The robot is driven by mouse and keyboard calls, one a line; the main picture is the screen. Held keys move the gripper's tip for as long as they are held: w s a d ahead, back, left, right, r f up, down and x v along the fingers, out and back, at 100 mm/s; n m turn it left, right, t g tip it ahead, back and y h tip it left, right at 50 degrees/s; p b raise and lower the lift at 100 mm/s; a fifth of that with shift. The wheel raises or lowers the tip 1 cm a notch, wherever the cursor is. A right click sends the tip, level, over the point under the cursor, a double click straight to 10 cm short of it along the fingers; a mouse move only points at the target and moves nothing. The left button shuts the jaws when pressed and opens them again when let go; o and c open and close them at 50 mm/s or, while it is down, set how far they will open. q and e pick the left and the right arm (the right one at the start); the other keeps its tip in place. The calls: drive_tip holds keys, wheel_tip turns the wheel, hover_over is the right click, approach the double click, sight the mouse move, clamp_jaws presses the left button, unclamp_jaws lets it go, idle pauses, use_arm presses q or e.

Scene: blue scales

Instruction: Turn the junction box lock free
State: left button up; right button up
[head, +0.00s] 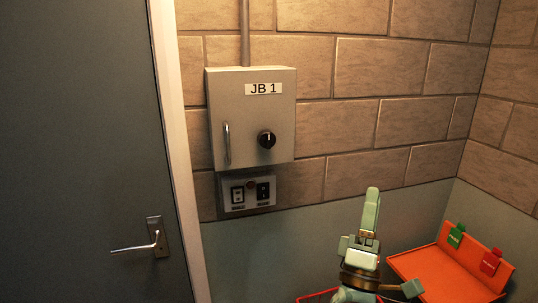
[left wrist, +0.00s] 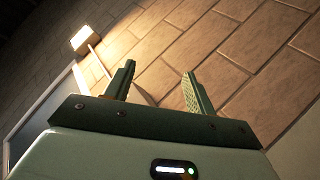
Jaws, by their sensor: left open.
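The junction box (head: 222,95) is a grey metal box labelled JB 1, fixed to the brick wall. Its door looks closed. The lock (head: 267,139) is a round black knob with a pale mark at its top, on the right part of the door. A vertical bar handle (head: 227,143) is on the door's left. My left gripper (head: 371,196) points up, below and to the right of the box, apart from it. In the left wrist view the two fingers of the left gripper (left wrist: 158,85) are spread with nothing between them. My right gripper is not in view.
A switch panel (head: 248,193) sits below the box. A grey door (head: 80,150) with a lever handle (head: 140,246) is at left. An orange tray (head: 440,272) with a green and a red item stands lower right. The left wrist view shows a lit lamp (left wrist: 86,38).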

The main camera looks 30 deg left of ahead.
use_arm(q)
drive_tip(key=s+a+r+n+g+y, duration=0.4)
drive_tip(key=s+r+n+g+y, duration=0.15)
drive_tip(key=n+y, duration=0.85)
drive_tip(key=n+g+h, duration=0.1)
drive_tip(key=n+g, duration=0.8)
drive_tip(key=n, duration=0.6)
approach(269, 143)
drive_tip(key=p+x, duration=0.2)
drive_tip(key=x, duration=0.8)
drive_tip(key=shift+w+a, duration=0.15)
drive_tip(key=shift+w, duration=0.05)
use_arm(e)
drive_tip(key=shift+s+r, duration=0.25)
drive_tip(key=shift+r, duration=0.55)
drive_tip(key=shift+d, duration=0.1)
use_arm(q)
drive_tip(key=c, duration=1)
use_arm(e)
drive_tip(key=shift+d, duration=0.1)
